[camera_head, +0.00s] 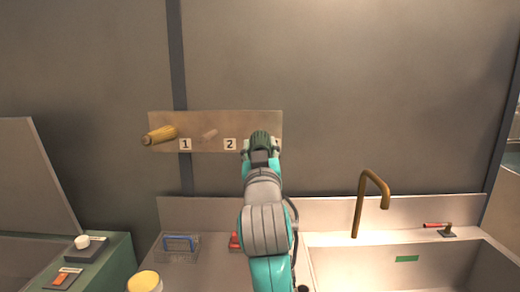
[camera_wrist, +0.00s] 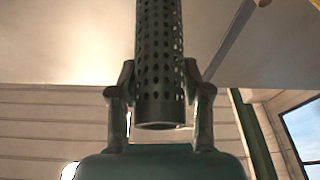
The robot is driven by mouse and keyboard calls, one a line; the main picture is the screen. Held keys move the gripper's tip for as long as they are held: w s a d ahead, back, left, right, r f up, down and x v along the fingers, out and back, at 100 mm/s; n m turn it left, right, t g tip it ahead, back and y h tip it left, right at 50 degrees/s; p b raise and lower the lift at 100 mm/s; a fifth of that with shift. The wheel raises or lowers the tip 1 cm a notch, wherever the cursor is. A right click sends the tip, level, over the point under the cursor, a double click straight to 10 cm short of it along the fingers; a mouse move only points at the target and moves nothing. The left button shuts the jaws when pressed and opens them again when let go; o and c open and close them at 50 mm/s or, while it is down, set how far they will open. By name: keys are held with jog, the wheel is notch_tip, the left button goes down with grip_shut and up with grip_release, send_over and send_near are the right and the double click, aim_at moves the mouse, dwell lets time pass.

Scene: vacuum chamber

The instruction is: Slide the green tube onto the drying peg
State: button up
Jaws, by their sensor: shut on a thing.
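The green tube (camera_wrist: 158,60) is dark and perforated with rows of holes. In the wrist view my gripper (camera_wrist: 162,95) is shut on it, one finger on each side, and its near open end faces the camera. In the head view the green tube (camera_head: 261,139) is partly hidden by my gripper (camera_head: 260,154), in front of the right end of the peg board (camera_head: 215,116). A bare peg (camera_head: 208,135) stands out between labels 1 and 2. Any peg behind my gripper is hidden. I cannot tell whether the tube touches a peg.
A yellow tube (camera_head: 160,135) sits at the board's left end. Below are a basket with a blue handle (camera_head: 179,243), a yellow-rimmed container (camera_head: 145,281) and a red object (camera_head: 234,240). A brass faucet (camera_head: 368,196) rises by the sink (camera_head: 385,266) at right.

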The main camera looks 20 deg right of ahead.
jog(key=shift+w+d+f, duration=0.1)
jog(key=shift+w+d, duration=0.1)
jog(key=shift+w, duration=0.45)
jog(key=shift+w+d+f, duration=0.1)
jog(key=shift+w+d, duration=0.15)
jog(key=shift+w, duration=0.4)
jog(key=shift+w+d+f, duration=0.1)
jog(key=shift+w+d, duration=0.1)
jog(key=shift+w, duration=0.6)
dwell(0.5)
jog(key=shift+w+d+f, duration=0.1)
jog(key=shift+w+d, duration=0.15)
jog(key=shift+w, duration=0.5)
jog(key=shift+w+d+f, duration=0.1)
jog(key=shift+w+d, duration=0.2)
jog(key=shift+w, duration=0.5)
jog(key=shift+w+d+f, duration=0.1)
jog(key=shift+w+d, duration=0.15)
jog(key=shift+w, duration=0.65)
jog(key=shift+w+d+f, duration=0.1)
jog(key=shift+w+d, duration=0.15)
jog(key=shift+w, duration=0.5)
jog(key=shift+w+d+f, duration=0.1)
jog(key=shift+w+d, duration=0.15)
jog(key=shift+w, duration=0.45)
jog(key=shift+w+d+f, duration=0.1)
jog(key=shift+w+d, duration=0.15)
jog(key=shift+w, duration=0.5)
